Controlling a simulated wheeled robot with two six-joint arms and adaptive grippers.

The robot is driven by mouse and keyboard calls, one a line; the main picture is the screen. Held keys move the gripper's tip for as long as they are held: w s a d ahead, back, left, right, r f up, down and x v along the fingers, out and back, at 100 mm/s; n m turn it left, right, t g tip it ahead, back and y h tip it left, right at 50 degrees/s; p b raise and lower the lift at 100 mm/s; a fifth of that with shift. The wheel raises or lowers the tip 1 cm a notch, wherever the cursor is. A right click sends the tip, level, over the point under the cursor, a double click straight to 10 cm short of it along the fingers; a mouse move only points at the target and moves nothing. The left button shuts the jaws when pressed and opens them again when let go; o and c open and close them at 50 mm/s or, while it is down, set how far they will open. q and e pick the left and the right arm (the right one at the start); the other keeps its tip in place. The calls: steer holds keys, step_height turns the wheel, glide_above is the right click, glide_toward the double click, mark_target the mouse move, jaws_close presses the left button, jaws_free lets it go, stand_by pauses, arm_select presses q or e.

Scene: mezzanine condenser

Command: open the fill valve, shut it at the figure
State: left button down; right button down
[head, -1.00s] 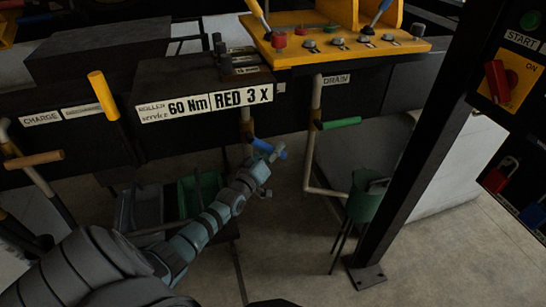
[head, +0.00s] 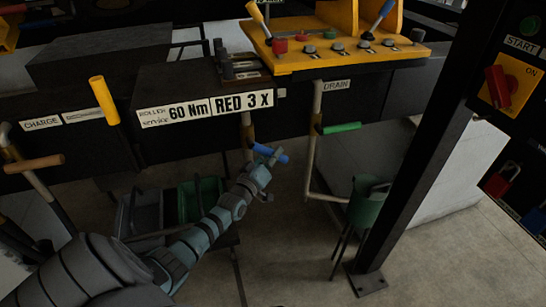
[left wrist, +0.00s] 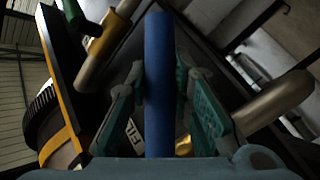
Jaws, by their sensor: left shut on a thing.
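The fill valve's blue lever (head: 281,158) sticks out sideways on a pale vertical pipe below the dark bench front. My left gripper (head: 268,156) is at this lever, its arm coming up from the lower left. In the left wrist view the blue lever (left wrist: 158,75) stands between the two teal fingers (left wrist: 160,98), which are shut on it. Part of a white label reading "FIL" (left wrist: 131,132) shows behind the fingers. My right gripper is in neither view. I cannot make out a level gauge or its figure.
A green drain lever (head: 341,127) sits on the pipe to the right, above a green funnel-like vessel (head: 366,205) on legs. A dark slanted post (head: 408,165) stands right of it. Wooden (head: 34,163) and yellow (head: 104,99) handles are at left. Grey and green bins (head: 200,200) lie behind my arm.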

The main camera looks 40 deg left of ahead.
arm_select(q)
steer(key=shift+w+d+n+t+b, duration=0.15)
steer(key=shift+n+t+b, duration=0.15)
steer(key=shift+b, duration=0.35)
steer(key=n+t+b, duration=0.1)
steer(key=r+n+y+b, duration=0.1)
steer(key=b, duration=0.1)
steer(key=w+r+n+t+b, duration=0.1)
steer(key=shift+d+r+t+y+b, duration=0.25)
steer(key=shift+d+t+y+b, duration=0.05)
steer(key=shift+d+b, duration=0.1)
steer(key=r+n+y+b, duration=0.1)
steer(key=r+n+t+y+b, duration=0.1)
steer(key=n, duration=0.1)
steer(key=shift+w, duration=0.15)
steer(key=shift+r+n+y+b, duration=0.4)
steer(key=shift+n+b, duration=0.1)
steer(key=shift+b, duration=0.05)
steer(key=shift+r, duration=0.1)
steer(key=c, duration=1.4)
jaws_free()
steer(key=v, duration=1.2)
